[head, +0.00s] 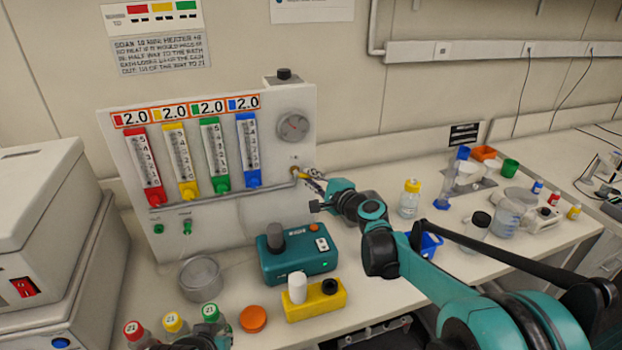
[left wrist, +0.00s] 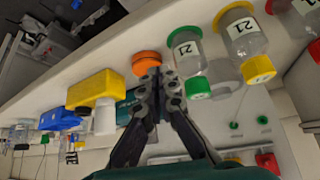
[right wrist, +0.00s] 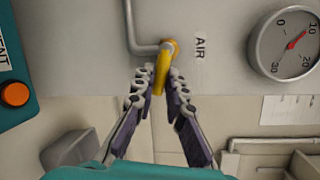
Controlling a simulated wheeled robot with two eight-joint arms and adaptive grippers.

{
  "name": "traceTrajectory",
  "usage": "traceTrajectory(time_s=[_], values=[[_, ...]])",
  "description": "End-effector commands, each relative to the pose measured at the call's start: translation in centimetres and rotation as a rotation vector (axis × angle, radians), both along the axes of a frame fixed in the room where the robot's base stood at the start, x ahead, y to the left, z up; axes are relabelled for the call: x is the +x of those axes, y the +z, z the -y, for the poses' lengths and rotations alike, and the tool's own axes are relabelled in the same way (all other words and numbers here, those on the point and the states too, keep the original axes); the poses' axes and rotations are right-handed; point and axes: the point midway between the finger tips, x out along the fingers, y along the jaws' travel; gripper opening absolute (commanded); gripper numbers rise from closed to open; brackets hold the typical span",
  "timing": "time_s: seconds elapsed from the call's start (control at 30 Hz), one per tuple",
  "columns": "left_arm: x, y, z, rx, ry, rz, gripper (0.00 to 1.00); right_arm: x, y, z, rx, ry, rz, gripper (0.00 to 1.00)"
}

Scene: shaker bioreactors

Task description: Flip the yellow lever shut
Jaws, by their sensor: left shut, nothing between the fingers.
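The yellow lever (right wrist: 162,70) sits on the grey pipe end by the word AIR on the white panel. In the head view the yellow lever (head: 296,172) is at the panel's right side, below the round gauge. My right gripper (right wrist: 161,82) has its fingertips on either side of the lever; I cannot tell whether they press on it. In the head view my right gripper (head: 312,180) reaches the lever from the right. My left gripper (left wrist: 160,76) is shut and empty, near the orange cap and the capped bottles.
The panel (head: 215,210) carries several coloured flow tubes. A teal device (head: 290,262) and a yellow block (head: 318,302) stand in front of it. Bottles with coloured caps (head: 174,322) are at the front left. A yellow-capped bottle (head: 410,198) stands right of my right gripper.

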Motion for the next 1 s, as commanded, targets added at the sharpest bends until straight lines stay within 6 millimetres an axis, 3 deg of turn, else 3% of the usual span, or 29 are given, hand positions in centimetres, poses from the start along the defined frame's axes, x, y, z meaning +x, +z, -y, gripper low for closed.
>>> traceTrajectory(time_s=[0.13, 0.37, 0.7, 0.73, 0.8, 1.0], values=[[0.0, 0.5, 0.0, 0.0, 0.0, 0.0, 0.0, 0.0, 0.3, 0.0, -0.024, 0.001, 0.008, 0.0], [0.0, 2.8, 0.0, 0.0, 0.0, 0.0, 0.0, 0.0, 1.3, 0.0, -0.227, 0.002, 0.073, 0.0], [0.0, 2.8, 0.0, 0.0, 0.0, 0.0, 0.0, 0.0, 1.0, 0.0, -0.271, 0.001, 0.089, 0.0], [0.0, 2.8, 0.0, 0.0, 0.0, 0.0, 0.0, 0.0, 1.0, 0.0, -0.271, 0.001, 0.089, 0.15], [0.0, 2.8, 0.0, 0.0, 0.0, 0.0, 0.0, 0.0, 1.0, 0.0, -0.271, 0.001, 0.089, 0.33], [0.0, 2.8, 0.0, 0.0, 0.0, 0.0, 0.0, 0.0, 1.0, 0.0, -0.27, 0.0, 0.088, 0.33]])
